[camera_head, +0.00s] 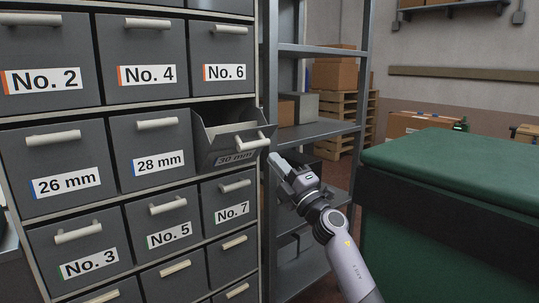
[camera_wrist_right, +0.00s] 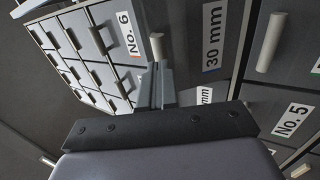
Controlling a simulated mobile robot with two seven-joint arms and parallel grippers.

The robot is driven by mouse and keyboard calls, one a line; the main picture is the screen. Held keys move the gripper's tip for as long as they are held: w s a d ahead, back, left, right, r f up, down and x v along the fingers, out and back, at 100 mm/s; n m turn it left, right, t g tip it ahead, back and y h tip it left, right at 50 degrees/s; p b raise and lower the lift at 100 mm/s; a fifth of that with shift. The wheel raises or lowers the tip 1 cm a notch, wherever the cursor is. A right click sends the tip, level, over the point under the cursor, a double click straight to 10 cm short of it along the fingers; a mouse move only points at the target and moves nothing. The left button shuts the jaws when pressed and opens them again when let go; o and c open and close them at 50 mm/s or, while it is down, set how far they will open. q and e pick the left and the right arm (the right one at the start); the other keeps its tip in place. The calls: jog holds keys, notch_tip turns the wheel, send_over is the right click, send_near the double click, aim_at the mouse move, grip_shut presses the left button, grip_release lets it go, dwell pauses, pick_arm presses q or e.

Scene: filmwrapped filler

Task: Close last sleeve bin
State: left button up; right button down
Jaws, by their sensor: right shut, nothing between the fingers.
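The grey bin labelled 30 mm (camera_head: 228,146) is pulled out and tilted forward from the cabinet in the head view, with its top open. Its pale bar handle (camera_head: 251,142) is at the front. Its label side (camera_wrist_right: 212,40) also shows in the right wrist view. My right gripper (camera_head: 273,160) is shut and empty, just right of and slightly below that handle. In the wrist view its closed fingers (camera_wrist_right: 156,85) point toward the bins. Whether the fingertips touch the bin, I cannot tell. My left gripper is not in view.
The neighbouring bins, such as 28 mm (camera_head: 152,150) and No. 6 (camera_head: 222,58), sit flush in the cabinet. A metal shelf rack (camera_head: 318,131) stands close behind my right gripper. A large green-topped box (camera_head: 450,160) stands at right.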

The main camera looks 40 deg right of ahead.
aim_at(263, 146)
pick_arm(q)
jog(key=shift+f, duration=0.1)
pick_arm(e)
jog(key=shift+x, duration=1.7)
